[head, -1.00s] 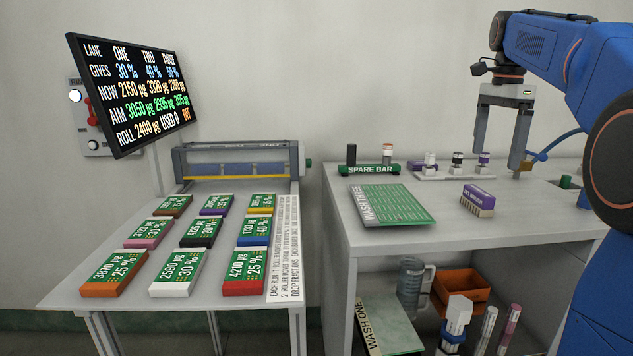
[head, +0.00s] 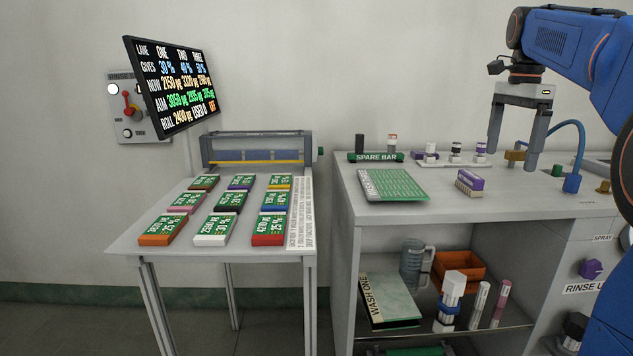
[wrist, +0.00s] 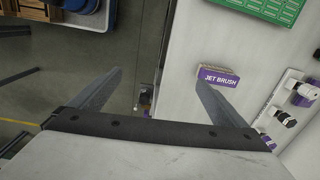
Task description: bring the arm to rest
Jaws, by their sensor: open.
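My gripper (head: 516,150) hangs from the blue arm at the upper right of the head view, fingers pointing down and apart. It is open, with nothing between the fingers. It is above the grey bench (head: 431,186) on the right. In the wrist view my two fingers (wrist: 155,95) are spread, with the floor and the bench edge showing beyond them.
A green-and-white board (head: 394,185), the Spare Bar rack (head: 376,157) and a white tray of small bottles (head: 454,160) stand on the bench. A left table (head: 140,234) carries several labelled boards below a screen (head: 172,85). A shelf below holds an orange bin (head: 460,267).

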